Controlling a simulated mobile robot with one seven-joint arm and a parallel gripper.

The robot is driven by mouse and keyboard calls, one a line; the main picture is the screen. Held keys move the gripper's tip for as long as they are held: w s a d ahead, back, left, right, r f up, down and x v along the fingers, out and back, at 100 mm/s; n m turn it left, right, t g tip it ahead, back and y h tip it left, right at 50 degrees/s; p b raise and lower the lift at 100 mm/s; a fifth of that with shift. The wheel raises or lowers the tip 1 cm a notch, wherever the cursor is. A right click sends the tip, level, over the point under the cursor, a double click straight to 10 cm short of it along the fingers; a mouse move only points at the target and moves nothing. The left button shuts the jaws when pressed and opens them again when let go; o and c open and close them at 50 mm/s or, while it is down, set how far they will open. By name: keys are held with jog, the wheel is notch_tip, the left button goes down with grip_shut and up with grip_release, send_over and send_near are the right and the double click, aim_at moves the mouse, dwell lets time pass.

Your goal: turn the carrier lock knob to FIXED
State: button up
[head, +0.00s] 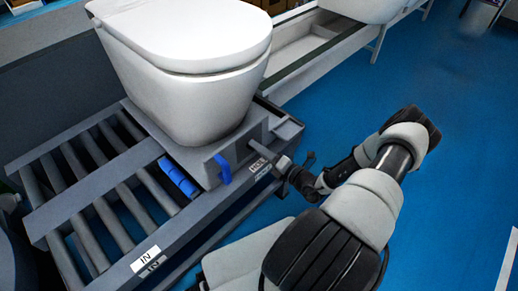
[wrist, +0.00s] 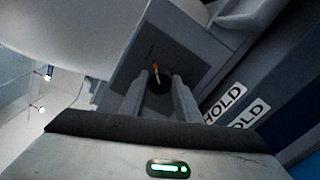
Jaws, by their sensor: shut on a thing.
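The carrier lock knob (wrist: 158,84) is a dark round knob with an orange-and-white mark, on a grey face of the carrier (wrist: 128,70). The mark points nearly straight up in the wrist view. My gripper (wrist: 160,91) has its two fingers on either side of the knob and is shut on it. In the head view my gripper (head: 269,147) reaches the right side of the grey carrier (head: 205,170) under the white toilet (head: 190,95). The knob is hidden there, and I can read no FIXED marking.
HOLD labels (wrist: 224,103) are beside the fingers. The blue floor (head: 455,130) is clear at the right.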

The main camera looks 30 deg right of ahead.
jog(key=o, duration=1)
jog(key=shift+o, duration=0.2)
jog(key=p+v, duration=0.1)
jog(key=v, duration=1.6)
jog(key=shift+s+p, duration=0.25)
jog(key=shift+p, duration=0.05)
